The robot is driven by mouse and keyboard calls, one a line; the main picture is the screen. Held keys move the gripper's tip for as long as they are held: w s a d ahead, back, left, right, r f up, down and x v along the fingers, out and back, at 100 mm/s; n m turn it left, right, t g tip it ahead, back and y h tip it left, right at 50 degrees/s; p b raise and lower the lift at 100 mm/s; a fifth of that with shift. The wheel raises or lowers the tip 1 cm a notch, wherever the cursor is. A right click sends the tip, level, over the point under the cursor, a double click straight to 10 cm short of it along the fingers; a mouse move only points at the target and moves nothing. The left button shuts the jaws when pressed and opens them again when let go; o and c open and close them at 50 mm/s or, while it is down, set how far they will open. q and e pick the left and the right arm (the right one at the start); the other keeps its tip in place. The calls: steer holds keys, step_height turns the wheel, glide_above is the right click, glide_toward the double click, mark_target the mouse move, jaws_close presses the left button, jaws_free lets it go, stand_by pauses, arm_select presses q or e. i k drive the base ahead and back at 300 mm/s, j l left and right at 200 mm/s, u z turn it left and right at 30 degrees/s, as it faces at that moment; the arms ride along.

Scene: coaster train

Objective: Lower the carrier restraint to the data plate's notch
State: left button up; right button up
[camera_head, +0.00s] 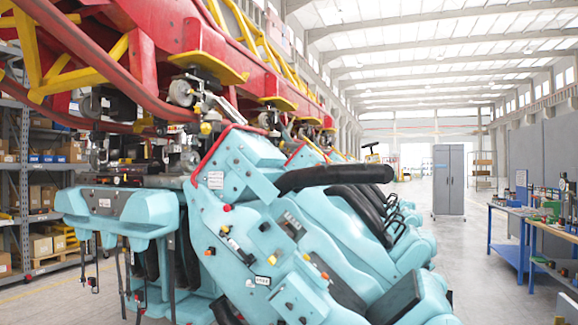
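A teal coaster carrier (255,215) fills the middle of the view, hung under a red track with yellow braces. A thick black padded bar (335,176), which looks like the carrier restraint, sticks out to the right from the carrier's upper part, roughly level. Small pale plates show on the teal shell, one near the top (215,180) and one lower down (262,281). I cannot tell which is the data plate, and no notch can be made out. Neither of my grippers is in view.
More teal seats stand behind the front carrier. Shelves with boxes (40,195) are at the left. Blue-framed workbenches (508,235) with small items stand at the right, and a grey cabinet (448,180) stands farther back. The floor (470,270) between carrier and benches is clear.

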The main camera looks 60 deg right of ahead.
mark_target(353, 172)
steer(key=i+j+z, duration=0.15)
steer(key=i, duration=0.35)
steer(key=i+j+z, duration=0.2)
steer(key=i, duration=0.3)
steer(key=i+l+z, duration=0.2)
steer(key=i+z, duration=0.15)
steer(key=z, duration=0.15)
steer(key=i+z, duration=0.75)
steer(key=z, duration=0.2)
